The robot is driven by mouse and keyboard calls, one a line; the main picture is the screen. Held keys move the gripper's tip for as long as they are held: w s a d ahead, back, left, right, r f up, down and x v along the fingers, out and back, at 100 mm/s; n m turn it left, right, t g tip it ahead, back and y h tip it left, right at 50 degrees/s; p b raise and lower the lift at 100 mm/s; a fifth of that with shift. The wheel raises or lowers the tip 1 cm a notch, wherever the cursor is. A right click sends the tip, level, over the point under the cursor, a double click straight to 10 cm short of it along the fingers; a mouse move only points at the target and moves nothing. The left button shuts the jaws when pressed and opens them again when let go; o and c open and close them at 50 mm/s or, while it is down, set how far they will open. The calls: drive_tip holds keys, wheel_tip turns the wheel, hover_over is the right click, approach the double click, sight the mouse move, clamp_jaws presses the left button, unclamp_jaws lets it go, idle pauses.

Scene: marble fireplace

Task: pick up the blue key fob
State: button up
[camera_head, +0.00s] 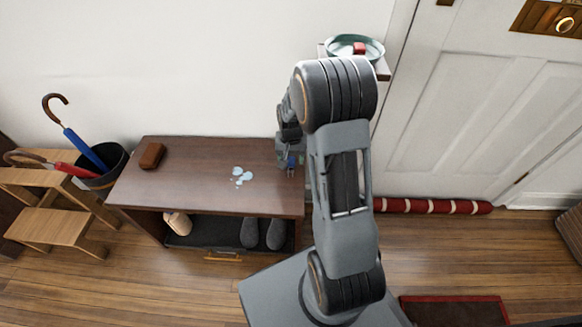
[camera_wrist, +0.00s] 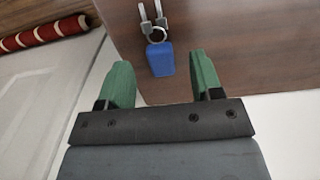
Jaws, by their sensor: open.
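The blue key fob (camera_wrist: 161,59) lies on the brown wooden bench top in the wrist view, with a metal ring and keys (camera_wrist: 152,20) attached on its far side. My gripper (camera_wrist: 163,75) has its two green fingers apart, one to each side of the fob's near end. The fob looks centred slightly left between the fingertips, and I cannot tell how high they are above it. In the head view, my gripper (camera_head: 290,163) is at the right end of the bench, and a small bit of blue shows there, partly hidden by my arm.
The bench (camera_head: 205,190) holds a brown case (camera_head: 152,156) and a pale blue puddle-like patch (camera_head: 241,177). Slippers (camera_head: 262,233) sit below. A red striped draught roll (camera_head: 435,206) lies along the door.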

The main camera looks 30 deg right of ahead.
wheel_tip(320, 180, down, 2)
drive_tip(key=shift+f, duration=0.1)
drive_tip(key=shift+c, duration=0.3)
drive_tip(key=c, duration=0.9)
drive_tip(key=shift+c, duration=0.2)
